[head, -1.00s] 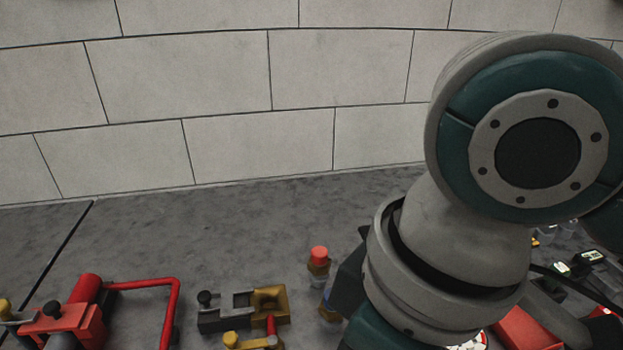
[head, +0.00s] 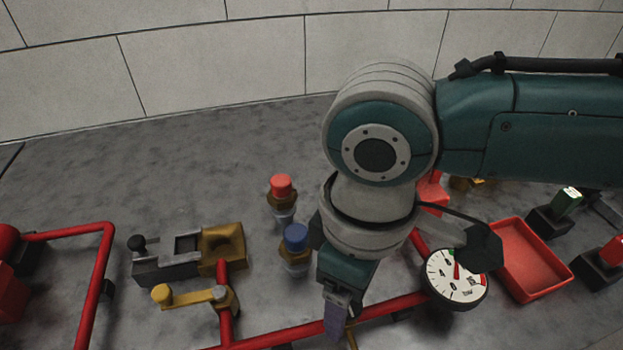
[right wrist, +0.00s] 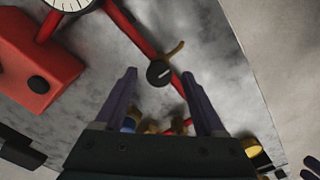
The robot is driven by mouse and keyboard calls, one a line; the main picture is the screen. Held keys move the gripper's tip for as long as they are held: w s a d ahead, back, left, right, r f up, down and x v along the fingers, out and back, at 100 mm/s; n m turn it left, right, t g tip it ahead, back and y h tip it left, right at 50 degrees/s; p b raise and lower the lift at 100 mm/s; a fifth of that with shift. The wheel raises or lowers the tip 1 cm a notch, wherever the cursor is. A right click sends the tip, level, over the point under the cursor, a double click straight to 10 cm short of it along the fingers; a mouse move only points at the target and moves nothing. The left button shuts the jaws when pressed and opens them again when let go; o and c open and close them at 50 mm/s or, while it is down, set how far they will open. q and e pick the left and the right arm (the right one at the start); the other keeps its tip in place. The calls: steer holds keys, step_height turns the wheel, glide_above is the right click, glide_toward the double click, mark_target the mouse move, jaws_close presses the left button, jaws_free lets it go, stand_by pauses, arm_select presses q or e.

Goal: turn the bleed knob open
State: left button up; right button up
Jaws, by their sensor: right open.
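My right gripper (head: 337,322) points down at a red pipe (head: 380,314) in the head view. In the right wrist view the open right gripper (right wrist: 159,84) has its two purple fingers apart. A round black knob with a white line (right wrist: 159,73) shows between the fingertips in that view and looks like the bleed knob. It sits by the red pipe beside a small brass piece (right wrist: 174,50). I cannot tell whether the fingers are level with the knob or above it, and I see no contact. In the head view the gripper hides the knob.
A red-capped fitting (head: 281,187) and a blue-capped fitting (head: 297,240) stand left of the arm. A yellow lever (head: 188,296) lies farther left. A gauge (head: 455,276) and a red tray (head: 529,260) are close on the right. Bare grey surface lies behind.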

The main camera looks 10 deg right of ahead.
steer(key=shift+f, duration=0.25)
steer(key=shift+c, duration=0.3)
jaws_close()
